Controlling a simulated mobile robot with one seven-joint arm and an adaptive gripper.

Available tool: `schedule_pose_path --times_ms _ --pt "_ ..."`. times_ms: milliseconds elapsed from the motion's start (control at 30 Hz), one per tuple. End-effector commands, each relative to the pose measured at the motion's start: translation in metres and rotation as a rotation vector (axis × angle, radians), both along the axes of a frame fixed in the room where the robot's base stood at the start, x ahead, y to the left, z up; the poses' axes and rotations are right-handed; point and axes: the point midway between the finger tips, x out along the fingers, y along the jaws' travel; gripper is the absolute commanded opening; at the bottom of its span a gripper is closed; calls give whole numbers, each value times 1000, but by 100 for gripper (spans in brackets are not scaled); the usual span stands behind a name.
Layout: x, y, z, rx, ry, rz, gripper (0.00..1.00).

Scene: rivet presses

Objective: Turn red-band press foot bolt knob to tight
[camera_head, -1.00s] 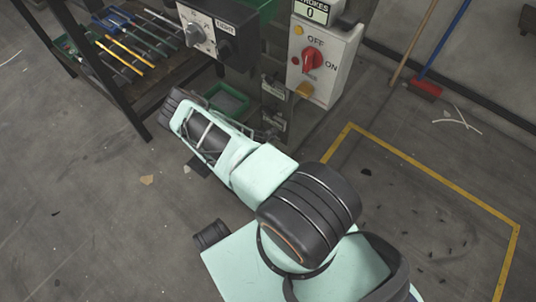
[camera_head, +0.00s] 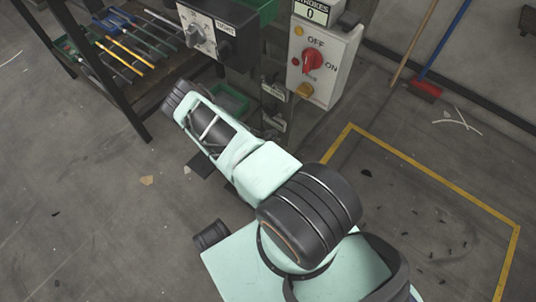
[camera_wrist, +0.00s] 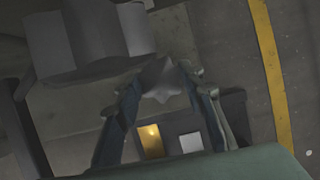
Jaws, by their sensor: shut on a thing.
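A grey, lobed knob (camera_wrist: 163,82) shows in the wrist view, between the two fingers of my gripper (camera_wrist: 160,92). The fingers stand on its left and right sides and close on it. Part of the knob's lower side is hard to make out in the dim light. In the head view my arm reaches to the foot of the press (camera_head: 275,100), and the gripper and knob are hidden there. No red band and no tightness mark can be made out near the knob.
A switch box (camera_head: 322,75) with a red OFF/ON dial and a counter reading 0 is on the press. A dark control box (camera_head: 215,30) hangs left of it, above a green tray (camera_head: 228,98). A tool shelf (camera_head: 140,118) stands left. Floor right of my arm is open.

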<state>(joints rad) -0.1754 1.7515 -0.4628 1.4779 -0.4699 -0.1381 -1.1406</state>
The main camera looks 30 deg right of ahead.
Motion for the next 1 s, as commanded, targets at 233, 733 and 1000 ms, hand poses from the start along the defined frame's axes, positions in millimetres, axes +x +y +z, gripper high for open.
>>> schedule_pose_path --times_ms 233,733,1000 --pt "2 0 0 2 -2 -175 12" --pt "3 0 0 0 -1 -356 12" --pt "3 1 0 0 -1 -361 12"
